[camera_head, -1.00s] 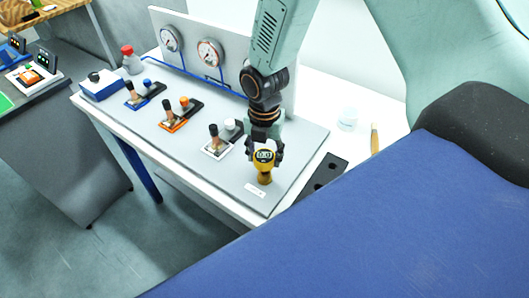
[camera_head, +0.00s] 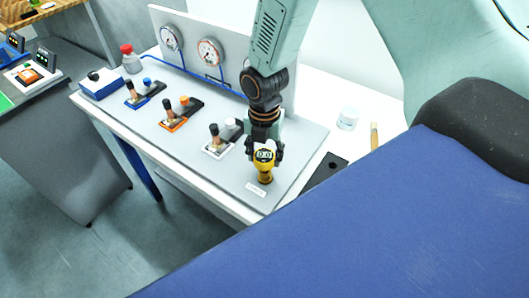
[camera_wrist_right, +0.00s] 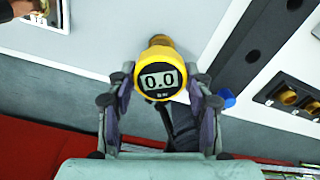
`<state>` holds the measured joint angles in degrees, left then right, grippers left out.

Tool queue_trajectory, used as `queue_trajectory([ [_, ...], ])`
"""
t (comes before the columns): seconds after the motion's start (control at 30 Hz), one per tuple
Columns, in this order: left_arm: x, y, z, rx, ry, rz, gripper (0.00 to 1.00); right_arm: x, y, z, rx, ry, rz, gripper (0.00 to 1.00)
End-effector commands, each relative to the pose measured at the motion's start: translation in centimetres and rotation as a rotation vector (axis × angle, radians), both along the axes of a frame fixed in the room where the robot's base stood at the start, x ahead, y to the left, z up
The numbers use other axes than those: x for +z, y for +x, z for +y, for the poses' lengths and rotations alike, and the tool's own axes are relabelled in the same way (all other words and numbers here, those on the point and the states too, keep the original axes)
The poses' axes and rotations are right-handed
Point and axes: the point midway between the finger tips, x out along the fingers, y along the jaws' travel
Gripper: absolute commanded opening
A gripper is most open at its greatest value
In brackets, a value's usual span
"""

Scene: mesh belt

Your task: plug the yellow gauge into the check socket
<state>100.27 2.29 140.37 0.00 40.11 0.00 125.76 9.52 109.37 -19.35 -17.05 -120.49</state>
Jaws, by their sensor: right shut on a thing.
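The yellow gauge (camera_head: 264,157) stands upright near the front right corner of the grey panel, its display reading 0.0. It also shows in the wrist view (camera_wrist_right: 158,79), where a brass end (camera_wrist_right: 160,41) sticks out beyond it. My right gripper (camera_head: 265,149) is shut on the gauge, with a finger on either side of its round body in the wrist view. Below the gauge is a brass fitting (camera_head: 265,178) at the panel, behind a small white label. The check socket is not clearly seen, and I cannot tell whether the stem is seated. My left gripper is out of view.
Valves with blue, orange and white plates (camera_head: 219,146) line the panel to the left. Two dial gauges (camera_head: 209,52) stand on the back board. A black strip with holes (camera_head: 325,172), a clear jar (camera_head: 348,118) and a yellow stick (camera_head: 374,136) lie to the right.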

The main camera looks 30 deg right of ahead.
Motion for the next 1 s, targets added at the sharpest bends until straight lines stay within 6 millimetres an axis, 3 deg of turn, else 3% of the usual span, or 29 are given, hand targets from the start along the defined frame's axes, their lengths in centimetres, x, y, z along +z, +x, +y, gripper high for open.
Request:
queue_trajectory([
  [1.0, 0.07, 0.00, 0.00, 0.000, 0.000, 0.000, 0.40, -0.81, -0.12, -0.09, 0.000, 0.000, -0.001, 0.14],
])
